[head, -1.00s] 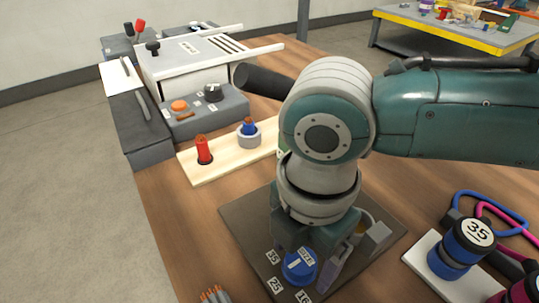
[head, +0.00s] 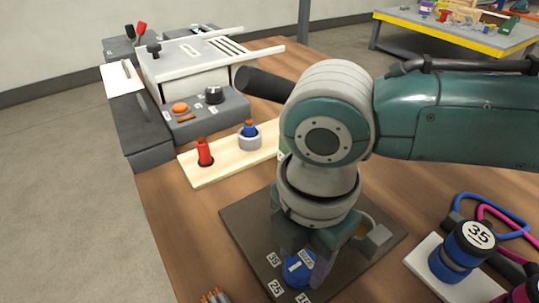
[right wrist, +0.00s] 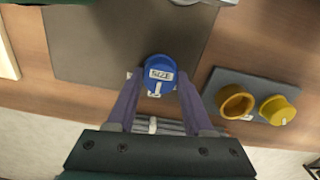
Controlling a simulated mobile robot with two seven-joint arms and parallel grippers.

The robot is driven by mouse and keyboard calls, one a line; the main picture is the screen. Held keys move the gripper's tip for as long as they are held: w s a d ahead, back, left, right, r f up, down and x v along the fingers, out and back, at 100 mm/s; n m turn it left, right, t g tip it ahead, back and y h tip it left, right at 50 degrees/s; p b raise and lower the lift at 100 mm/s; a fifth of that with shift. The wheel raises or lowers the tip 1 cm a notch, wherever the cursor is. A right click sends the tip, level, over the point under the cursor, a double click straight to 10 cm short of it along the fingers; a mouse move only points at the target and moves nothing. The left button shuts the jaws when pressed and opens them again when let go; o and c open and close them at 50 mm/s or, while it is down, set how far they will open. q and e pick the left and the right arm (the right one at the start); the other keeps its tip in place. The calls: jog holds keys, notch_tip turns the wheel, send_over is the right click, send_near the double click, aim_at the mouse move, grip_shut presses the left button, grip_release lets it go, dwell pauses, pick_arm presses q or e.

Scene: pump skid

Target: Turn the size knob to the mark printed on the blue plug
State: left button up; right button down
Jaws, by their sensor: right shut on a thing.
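The blue size knob (head: 297,268) sits on a dark plate (head: 243,222) with white number labels; 35 and 25 are legible and a third is partly cut off. My right gripper (head: 307,262) points down with its fingers around the knob, shut on it. In the right wrist view the knob (right wrist: 160,75) stands between the two fingertips (right wrist: 160,88), its SIZE label and white pointer line showing, the line towards the bottom of the picture. My left gripper is out of view.
A white tray (head: 428,262) is under the plug, near blue and pink handles (head: 490,212). A wooden board (head: 200,175) holds a red and a blue piece. A grey machine (head: 200,70) stands behind. Yellow round parts (right wrist: 278,110) sit beside the plate in the wrist view.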

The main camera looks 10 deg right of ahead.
jog(key=shift+r+m+p, duration=0.2)
jog(key=shift+m+p, duration=1)
jog(key=shift+p, duration=0.05)
jog(key=m+p, duration=0.2)
jog(key=shift+m, duration=0.3)
jog(key=m+p, duration=0.1)
jog(key=m, duration=0.2)
jog(key=shift+p, duration=0.4)
jog(key=shift+f+m+p, duration=0.15)
jog(key=shift+m+p, duration=0.55)
jog(key=shift+m, duration=1.2)
